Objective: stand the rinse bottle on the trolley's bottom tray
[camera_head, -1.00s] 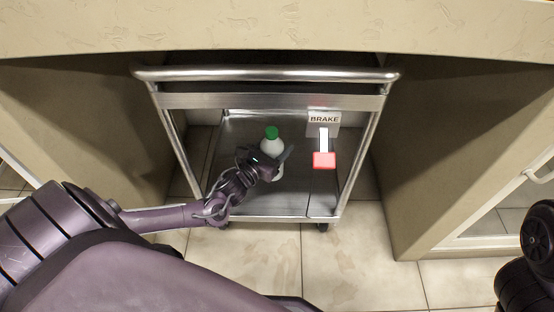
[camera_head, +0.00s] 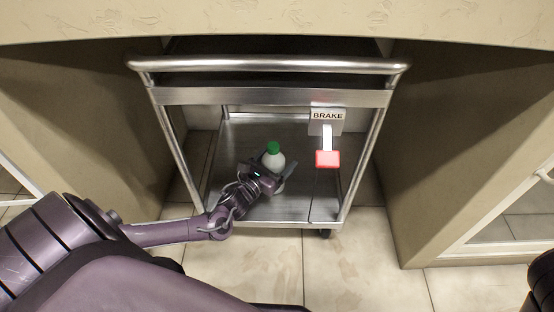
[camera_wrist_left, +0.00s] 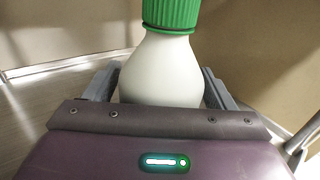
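My right gripper is not in view.
The steel trolley stands under a beige counter (camera_head: 280,20), its top handle bar (camera_head: 265,65) above my left arm. A BRAKE label (camera_head: 327,116) with a red pedal (camera_head: 327,158) is at the right. Cabinet walls flank the trolley. The tray's right part is clear.

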